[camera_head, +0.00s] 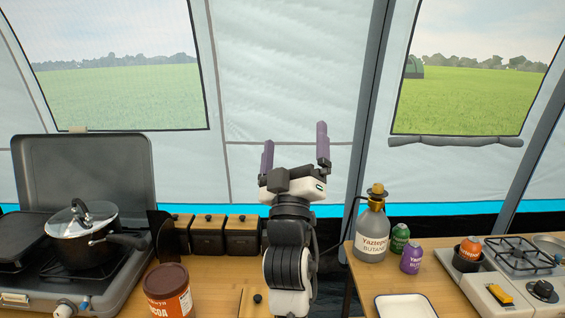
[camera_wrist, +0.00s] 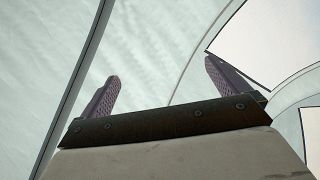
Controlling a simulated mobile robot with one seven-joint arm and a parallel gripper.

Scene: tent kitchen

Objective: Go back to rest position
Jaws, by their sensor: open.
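My gripper (camera_head: 295,150) is raised in the middle of the head view, above the worktops and in front of the tent wall. Its two purple fingers point up and stand wide apart, with nothing between them. In the wrist view the two fingers of my gripper (camera_wrist: 160,88) show against the pale tent fabric, and the space between them is empty. My gripper touches nothing that I can see.
On the left worktop are a stove with a lidded pot (camera_head: 82,235), a cocoa tub (camera_head: 168,292) and dark lidded canisters (camera_head: 207,235). On the right are a large gas bottle (camera_head: 371,235), small canisters (camera_head: 411,257), a white tray (camera_head: 405,306) and a camping stove (camera_head: 515,255).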

